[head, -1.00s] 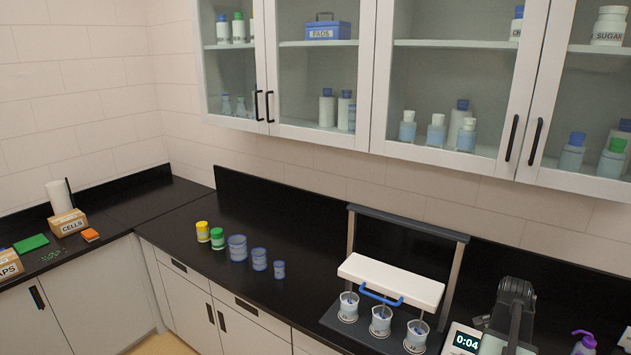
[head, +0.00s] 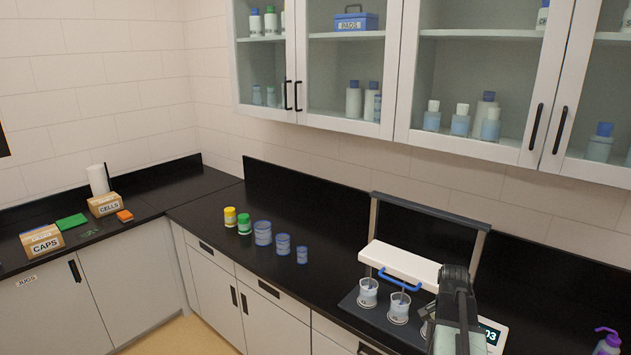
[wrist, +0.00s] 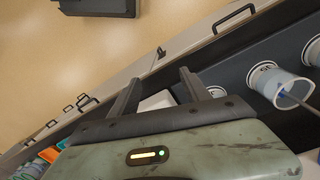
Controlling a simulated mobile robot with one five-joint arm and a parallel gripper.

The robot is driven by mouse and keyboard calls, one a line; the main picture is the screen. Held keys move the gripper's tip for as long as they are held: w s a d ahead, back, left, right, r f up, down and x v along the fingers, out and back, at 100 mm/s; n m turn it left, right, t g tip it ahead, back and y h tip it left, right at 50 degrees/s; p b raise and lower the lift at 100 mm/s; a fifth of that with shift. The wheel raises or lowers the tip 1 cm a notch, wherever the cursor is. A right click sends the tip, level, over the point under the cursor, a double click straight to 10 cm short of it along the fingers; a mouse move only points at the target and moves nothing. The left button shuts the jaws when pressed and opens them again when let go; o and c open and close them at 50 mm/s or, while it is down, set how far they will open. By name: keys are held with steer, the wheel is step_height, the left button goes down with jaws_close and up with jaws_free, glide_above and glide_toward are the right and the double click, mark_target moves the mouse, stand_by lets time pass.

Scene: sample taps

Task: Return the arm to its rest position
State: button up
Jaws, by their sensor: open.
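My arm (head: 455,300) rises at the lower right of the head view, in front of the cup stand and the timer. Its gripper cannot be made out there. In the wrist view my gripper (wrist: 158,86) shows two dark fingers, spread apart. No held object shows between them; a pale surface lies beyond. Clear cups stand to the right of the fingers in that view, the nearest cup (wrist: 270,84) with a thin rod in it.
The cup stand (head: 366,303) has a white bar with a blue handle (head: 398,280). My arm partly hides the timer (head: 493,336). A purple-capped bottle (head: 607,342) is at far right. Several jars (head: 263,233) stand left on the black counter. Cabinets hang above.

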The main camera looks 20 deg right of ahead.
steer(key=w+a+f+n+b, duration=0.1)
steer(key=a+n, duration=0.4)
steer(key=a, duration=0.6)
steer(key=w+a+f+n+b, duration=0.2)
steer(key=a+f+n, duration=0.1)
steer(key=a, duration=0.9)
steer(key=w+a+f+n+b, duration=0.1)
steer(key=a+n, duration=0.5)
steer(key=a, duration=0.6)
steer(key=shift+w+a+f+n+t+b, duration=0.15)
steer(key=shift+w+f+n+t+b, duration=0.25)
steer(key=shift+w, duration=0.3)
